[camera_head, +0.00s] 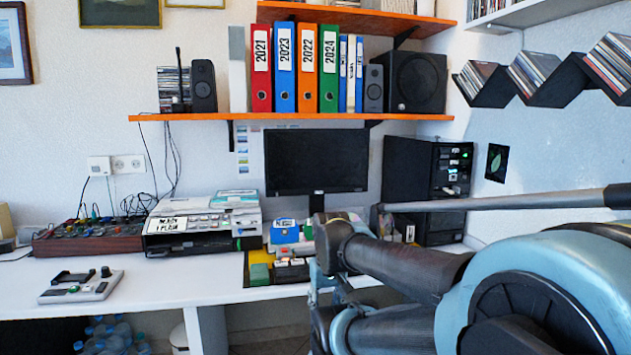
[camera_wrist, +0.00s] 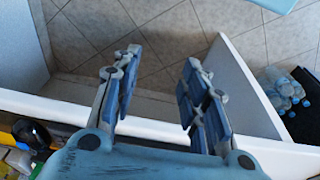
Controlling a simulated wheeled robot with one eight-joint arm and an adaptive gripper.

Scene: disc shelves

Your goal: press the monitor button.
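The monitor (camera_head: 316,160) stands on the white desk below the orange shelf, with a dark screen. I cannot make out a button on it. My arm crosses the right of the head view and hides part of the desk in front of the monitor. My gripper (camera_wrist: 155,95) shows in the wrist view with its two blue-padded fingers apart and nothing between them. It is over the desk's edge, with the tiled floor behind the fingers. The monitor is not in the wrist view.
A black computer tower (camera_head: 412,170) stands right of the monitor. A printer (camera_head: 200,225), a mixer (camera_head: 88,238) and a small grey device (camera_head: 80,288) sit left. Binders (camera_head: 305,70) and speakers line the orange shelf. Bottles (camera_wrist: 284,90) lie on the floor.

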